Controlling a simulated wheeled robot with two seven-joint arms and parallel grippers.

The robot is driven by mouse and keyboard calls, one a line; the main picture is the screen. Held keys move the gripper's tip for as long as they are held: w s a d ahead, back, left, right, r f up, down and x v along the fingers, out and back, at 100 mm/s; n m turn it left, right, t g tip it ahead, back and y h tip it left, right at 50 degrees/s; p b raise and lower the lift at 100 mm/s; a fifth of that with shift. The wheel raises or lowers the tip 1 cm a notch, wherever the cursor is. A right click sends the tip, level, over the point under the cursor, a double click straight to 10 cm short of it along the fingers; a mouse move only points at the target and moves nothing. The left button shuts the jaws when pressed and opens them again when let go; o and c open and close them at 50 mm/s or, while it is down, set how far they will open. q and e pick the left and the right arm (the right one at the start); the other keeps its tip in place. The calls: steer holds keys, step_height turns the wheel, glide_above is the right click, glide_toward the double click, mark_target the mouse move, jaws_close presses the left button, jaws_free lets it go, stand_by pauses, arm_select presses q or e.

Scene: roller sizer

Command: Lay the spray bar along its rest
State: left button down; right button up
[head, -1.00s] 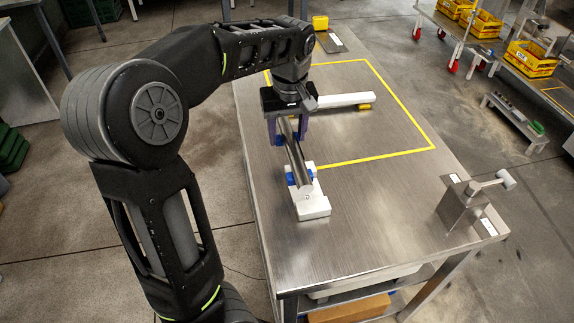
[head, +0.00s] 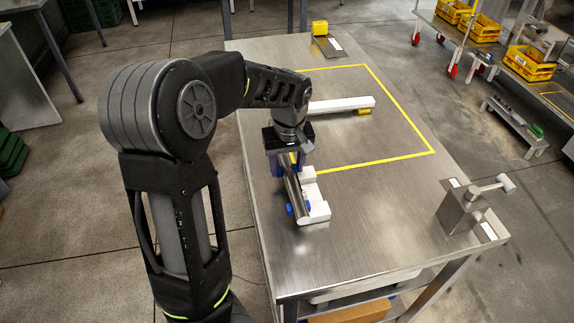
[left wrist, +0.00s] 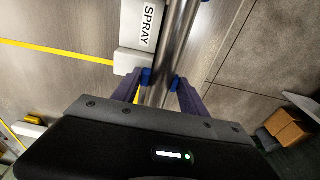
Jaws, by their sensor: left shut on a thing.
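The spray bar (head: 291,187) is a shiny metal tube with blue parts at both sides of its near end. My left gripper (head: 290,163) is shut on it near its far end. The white rest (head: 319,212) is right of the bar in the head view. The left wrist view shows a white block marked SPRAY (left wrist: 141,27), with the bar (left wrist: 179,30) running alongside it. My left gripper also shows there (left wrist: 160,88), its fingers on either side of the bar. I cannot tell whether the bar touches the rest. My right gripper is out of view.
A white bar with a yellow piece (head: 342,104) lies inside the yellow outline on the metal table (head: 365,230). A metal block with a lever (head: 461,208) stands at the right front corner. A yellow item (head: 320,28) is at the back edge. The front middle of the table is clear.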

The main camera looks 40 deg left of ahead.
mark_target(288, 166)
arm_select(q)
steer(key=shift+f, duration=0.15)
steer(key=c, duration=0.6)
jaws_free()
steer(key=r, duration=0.8)
steer(key=s+d+r, duration=0.1)
steer(key=r, duration=0.3)
steer(key=shift+d, duration=0.1)
stand_by(0.3)
